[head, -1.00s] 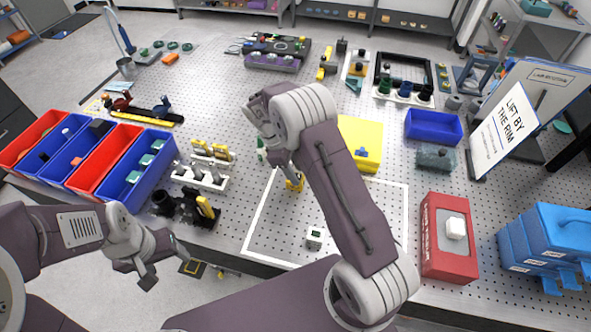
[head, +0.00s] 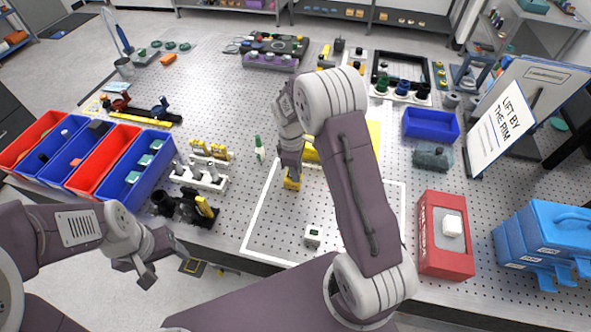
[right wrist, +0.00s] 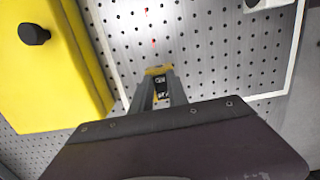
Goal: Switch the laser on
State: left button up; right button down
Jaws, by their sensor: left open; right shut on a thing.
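A small yellow piece (head: 291,184) stands near the upper left part of the white-outlined area on the perforated table. My right gripper (head: 290,170) reaches down onto it and is shut on it. In the right wrist view the fingers (right wrist: 159,92) close around a dark part with the yellow piece (right wrist: 158,70) at their tips. Small red spots (right wrist: 153,41) show on the table beyond it. I cannot tell which part is the switch. My left gripper (head: 143,271) is open and empty, off the table's front edge.
A yellow box with a black knob (right wrist: 34,34) stands close beside my right gripper. A small white box (head: 313,236) stands in the outlined area. A red box (head: 446,262) and blue cases (head: 545,240) stand right; several bins (head: 150,178) stand left.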

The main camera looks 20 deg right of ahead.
jog(key=c, duration=1.3)
grip_release()
jog(key=r, duration=0.6)
jog(key=r+b, duration=0.1)
jog(key=r, duration=0.2)
jog(key=shift+w+a, duration=0.3)
jog(key=shift+a, duration=0.1)
jog(key=shift+s, duration=0.1)
